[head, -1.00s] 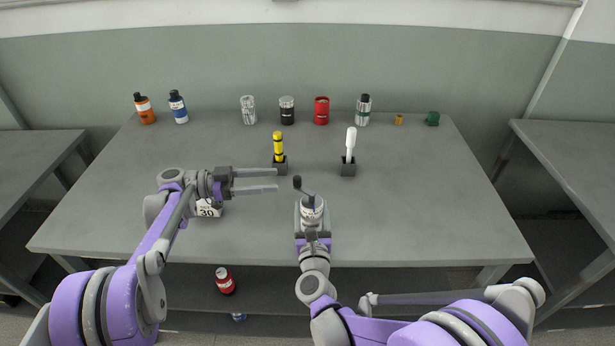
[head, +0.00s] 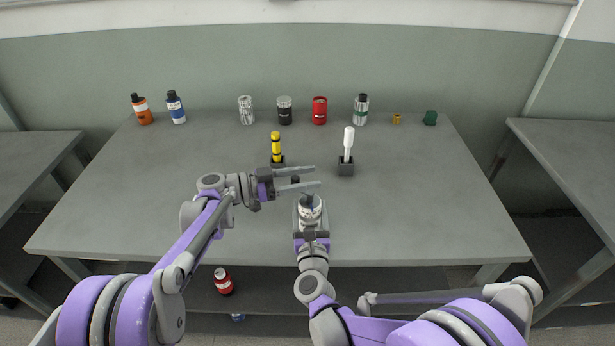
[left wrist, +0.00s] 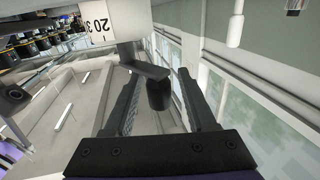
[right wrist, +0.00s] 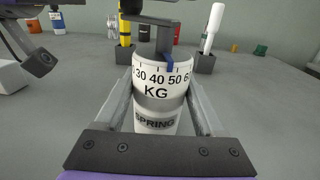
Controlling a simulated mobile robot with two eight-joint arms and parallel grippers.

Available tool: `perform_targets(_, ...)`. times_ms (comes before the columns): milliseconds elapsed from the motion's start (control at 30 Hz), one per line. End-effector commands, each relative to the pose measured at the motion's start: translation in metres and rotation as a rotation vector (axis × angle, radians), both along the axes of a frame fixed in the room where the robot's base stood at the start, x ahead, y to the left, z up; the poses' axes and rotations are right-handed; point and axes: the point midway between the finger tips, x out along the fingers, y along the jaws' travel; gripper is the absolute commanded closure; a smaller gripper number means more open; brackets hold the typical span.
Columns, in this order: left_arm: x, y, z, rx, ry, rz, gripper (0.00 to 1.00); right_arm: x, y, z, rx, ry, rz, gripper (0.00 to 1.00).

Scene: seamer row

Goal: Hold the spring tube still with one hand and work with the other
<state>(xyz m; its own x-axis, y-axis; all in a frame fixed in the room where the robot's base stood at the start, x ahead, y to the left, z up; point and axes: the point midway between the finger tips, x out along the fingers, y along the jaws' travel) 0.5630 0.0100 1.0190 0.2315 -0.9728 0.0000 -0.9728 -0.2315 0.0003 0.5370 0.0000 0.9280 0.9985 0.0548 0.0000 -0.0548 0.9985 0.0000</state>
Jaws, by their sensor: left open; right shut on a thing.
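The spring tube (right wrist: 158,95) is a silver and white cylinder marked KG and SPRING, with a number scale and a small blue mark (right wrist: 170,65). My right gripper (head: 311,212) is shut around its sides and holds it upright above the front of the table. A dark crank (left wrist: 140,62) with a black knob (left wrist: 158,96) sits on the tube's top. My left gripper (head: 317,176) is open at the tube's top. In the left wrist view the knob shows between its two fingers (left wrist: 157,75), with gaps on both sides. The left fingers partly hide the crank in the head view.
Behind stand a yellow-black stick (head: 276,145) and a white tool (head: 348,140) in dark blocks. Several bottles and cans, including a red can (head: 319,110), line the table's back. The table's right side (head: 430,210) is clear.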

Motion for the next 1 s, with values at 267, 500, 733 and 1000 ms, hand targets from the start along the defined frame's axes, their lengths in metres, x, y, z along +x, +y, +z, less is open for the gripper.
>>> perform_targets(267,0.0012,-0.0038,0.0000,0.000,0.000,0.001,0.44,0.0000,0.0001,0.0000,0.000,0.000,0.000,0.94)
perform_targets(500,0.0011,-0.0037,0.0001,0.000,0.000,0.001,0.74,0.0000,0.0001,0.0000,0.000,0.000,0.000,0.94)
perform_targets(733,0.0011,-0.0036,0.0001,0.000,0.000,0.001,1.00,0.0000,0.0001,0.0000,0.000,0.000,0.000,0.94)
perform_targets(1000,0.0014,-0.0041,0.0001,0.000,0.000,-0.013,1.00,0.0000,0.0000,0.0000,0.000,0.000,0.000,0.94)
